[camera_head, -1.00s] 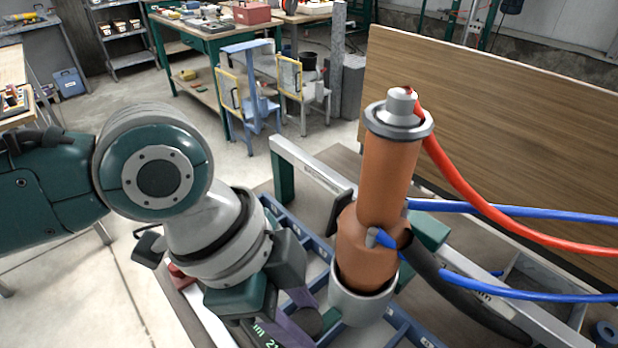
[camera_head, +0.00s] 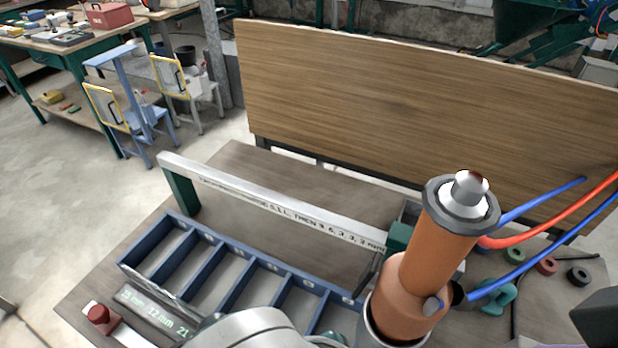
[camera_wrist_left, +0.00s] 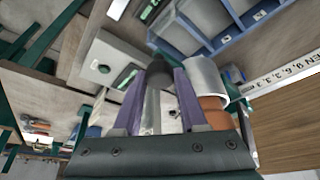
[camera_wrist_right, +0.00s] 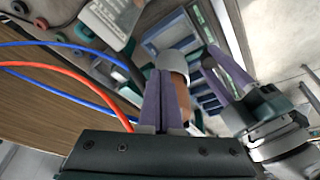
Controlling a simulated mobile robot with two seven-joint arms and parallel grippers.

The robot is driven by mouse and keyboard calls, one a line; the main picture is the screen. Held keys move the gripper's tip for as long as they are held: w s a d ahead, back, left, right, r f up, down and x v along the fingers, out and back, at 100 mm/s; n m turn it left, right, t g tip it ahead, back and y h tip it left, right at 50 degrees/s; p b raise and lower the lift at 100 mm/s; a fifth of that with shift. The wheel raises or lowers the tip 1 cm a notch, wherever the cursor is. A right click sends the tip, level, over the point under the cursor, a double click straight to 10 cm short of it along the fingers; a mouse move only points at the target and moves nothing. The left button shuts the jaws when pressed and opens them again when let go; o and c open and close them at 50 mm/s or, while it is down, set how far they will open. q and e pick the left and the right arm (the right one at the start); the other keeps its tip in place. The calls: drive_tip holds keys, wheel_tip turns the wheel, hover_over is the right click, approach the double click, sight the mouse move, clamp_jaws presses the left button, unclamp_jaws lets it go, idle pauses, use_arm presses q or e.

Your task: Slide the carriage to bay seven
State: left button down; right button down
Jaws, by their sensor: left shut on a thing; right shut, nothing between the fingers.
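The carriage is an orange-brown upright cylinder (camera_head: 407,285) with a grey flanged cap and hoses, at the lower right of the head view. It stands by the right end of a blue divided tray (camera_head: 127,263); its foot is cut off. Bay numbers are unreadable. My left gripper (camera_wrist_left: 158,85) is shut on a dark round handle (camera_wrist_left: 158,68) beside the carriage's grey cup (camera_wrist_left: 205,78). Only its arm shows in the head view, at the bottom edge. My right gripper (camera_wrist_right: 165,78) is shut and empty, close to the cup and orange body; contact cannot be told.
A pale lettered beam (camera_head: 270,200) runs behind the tray. A wooden board (camera_head: 400,100) stands behind the table. Blue and red hoses (camera_head: 520,240) trail right from the carriage. Coloured rings (camera_head: 545,265) lie on the right.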

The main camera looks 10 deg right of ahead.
use_arm(q)
drive_tip(key=shift+s+d, duration=0.4)
drive_tip(key=shift+d, duration=0.1)
drive_tip(key=shift+c, duration=2.2)
unclamp_jaws()
drive_tip(key=shift+d, duration=0.1)
drive_tip(key=shift+r, duration=0.25)
drive_tip(key=v, duration=0.9)
drive_tip(key=shift+r+p, duration=0.2)
drive_tip(key=shift+p, duration=0.25)
